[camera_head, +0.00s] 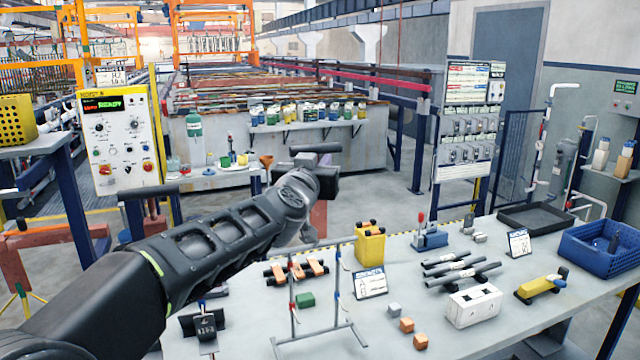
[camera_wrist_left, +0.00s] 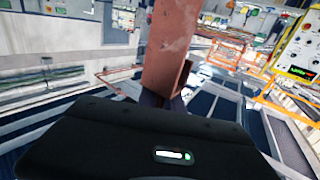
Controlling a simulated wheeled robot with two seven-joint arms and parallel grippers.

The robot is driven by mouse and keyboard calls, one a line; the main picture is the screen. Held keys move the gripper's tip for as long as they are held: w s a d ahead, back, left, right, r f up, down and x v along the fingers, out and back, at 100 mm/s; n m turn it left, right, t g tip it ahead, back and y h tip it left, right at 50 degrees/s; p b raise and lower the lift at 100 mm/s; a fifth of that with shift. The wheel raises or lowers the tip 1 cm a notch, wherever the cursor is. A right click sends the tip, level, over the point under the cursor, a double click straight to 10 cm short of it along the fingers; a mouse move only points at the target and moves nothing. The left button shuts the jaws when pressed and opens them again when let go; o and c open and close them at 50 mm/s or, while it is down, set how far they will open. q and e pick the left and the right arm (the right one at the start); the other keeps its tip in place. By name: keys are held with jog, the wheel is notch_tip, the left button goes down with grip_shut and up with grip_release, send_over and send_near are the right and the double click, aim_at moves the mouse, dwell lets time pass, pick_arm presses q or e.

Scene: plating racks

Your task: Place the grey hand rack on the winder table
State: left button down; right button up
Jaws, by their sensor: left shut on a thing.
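My left gripper (camera_head: 322,182) is at the end of my dark arm, beyond the workbench's far edge. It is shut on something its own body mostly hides. A reddish-brown bar (camera_wrist_left: 172,45) rises past the fingers in the left wrist view. A reddish-brown post (camera_head: 318,218) shows below the hand in the head view; I cannot tell whether either is held. A thin grey rack-like frame (camera_head: 294,318) with two uprights and red and blue fittings stands on the grey workbench (camera_head: 400,260), apart from the gripper. I cannot tell which surface is the winder table. My right gripper is not in view.
The workbench carries a yellow block (camera_head: 369,247), a white box (camera_head: 473,306), dark rods (camera_head: 462,272), small cubes (camera_head: 407,325) and a blue crate (camera_head: 590,255). A control panel (camera_head: 122,138) stands at the left. Bare floor (camera_head: 375,190) lies behind the bench.

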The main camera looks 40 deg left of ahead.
pick_arm(q)
notch_tip(320, 180, down, 3)
jog(key=shift+f+b, duration=0.2)
jog(key=shift+b, duration=0.9)
jog(key=shift+f, duration=0.1)
jog(key=c, duration=2)
grip_release()
jog(key=shift+f, duration=0.25)
jog(key=o, duration=0.5)
jog(key=shift+r, duration=0.1)
jog(key=v, duration=1.2)
jog(key=shift+b, duration=0.45)
